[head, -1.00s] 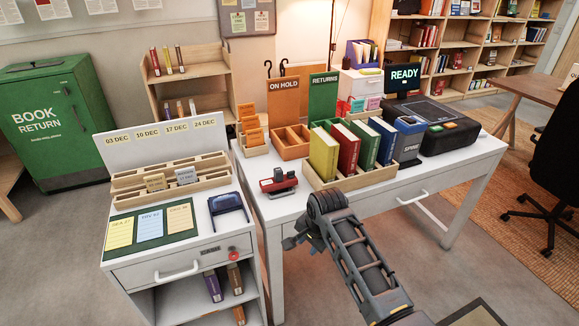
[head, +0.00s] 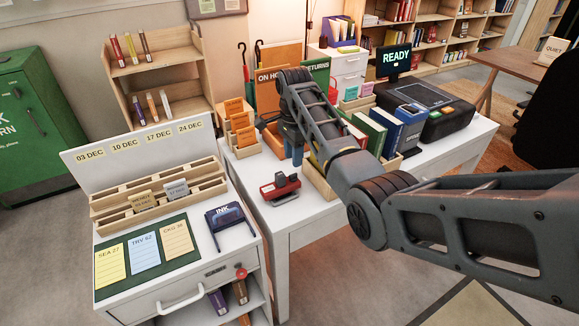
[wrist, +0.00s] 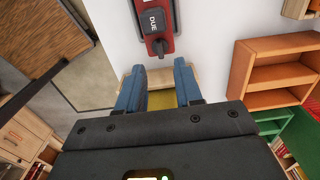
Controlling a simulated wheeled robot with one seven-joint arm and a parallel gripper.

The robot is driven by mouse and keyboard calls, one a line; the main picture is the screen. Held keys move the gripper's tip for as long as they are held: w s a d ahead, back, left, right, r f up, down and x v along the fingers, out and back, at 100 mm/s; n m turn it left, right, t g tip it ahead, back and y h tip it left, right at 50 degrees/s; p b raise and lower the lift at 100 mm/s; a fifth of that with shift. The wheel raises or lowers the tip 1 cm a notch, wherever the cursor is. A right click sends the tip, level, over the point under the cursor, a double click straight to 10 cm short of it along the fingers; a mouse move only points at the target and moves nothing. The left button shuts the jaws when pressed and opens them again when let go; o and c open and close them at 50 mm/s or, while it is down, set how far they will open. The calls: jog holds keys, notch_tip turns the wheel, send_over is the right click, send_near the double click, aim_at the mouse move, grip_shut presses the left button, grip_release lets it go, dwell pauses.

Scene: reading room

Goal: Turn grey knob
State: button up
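A red date stamp device (head: 280,187) sits on the white desk (head: 300,212), near its left edge. In the wrist view the red device (wrist: 140,14) is at the top, with a dark block marked "DUE" (wrist: 153,22). A small dark grey knob (wrist: 160,47) projects from its near end; it is too small to make out in the head view. My gripper (wrist: 158,85) is open and empty, its blue fingers pointing towards the device and apart from it. In the head view my gripper (head: 292,150) hangs above the desk, behind and right of the device, partly hidden by my arm.
A lower cabinet (head: 205,262) on the left carries an ink pad (head: 230,222) and card rack.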

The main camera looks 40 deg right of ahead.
aim_at(293, 174)
notch_tip(293, 174, down, 6)
dwell(0.4)
grip_shut()
dwell(0.3)
